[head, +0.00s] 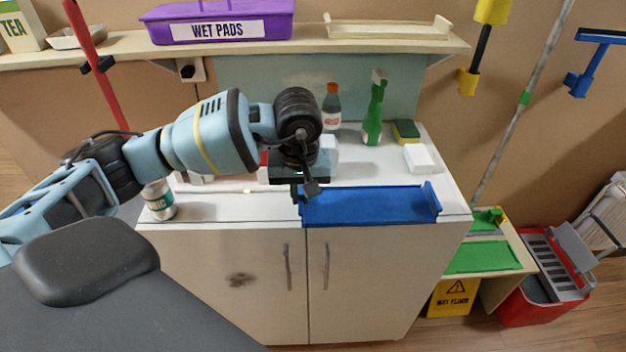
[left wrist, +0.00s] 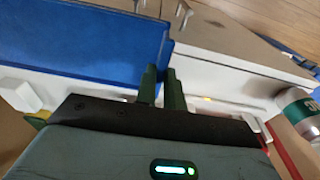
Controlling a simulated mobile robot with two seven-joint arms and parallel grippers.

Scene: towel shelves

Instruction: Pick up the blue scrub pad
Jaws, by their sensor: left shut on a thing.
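My left gripper (head: 305,192) points down at the left end of a blue tray (head: 365,206) on the white counter. It is shut, with its fingers on either side of the tray's left edge. In the left wrist view, the dark fingers (left wrist: 162,88) stand close together at the edge of the blue tray (left wrist: 85,45). I cannot make out a separate blue scrub pad; my wrist hides part of the counter behind it. My right gripper is not in view.
A shelf (head: 110,45) with a purple bin (head: 217,20) runs above.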

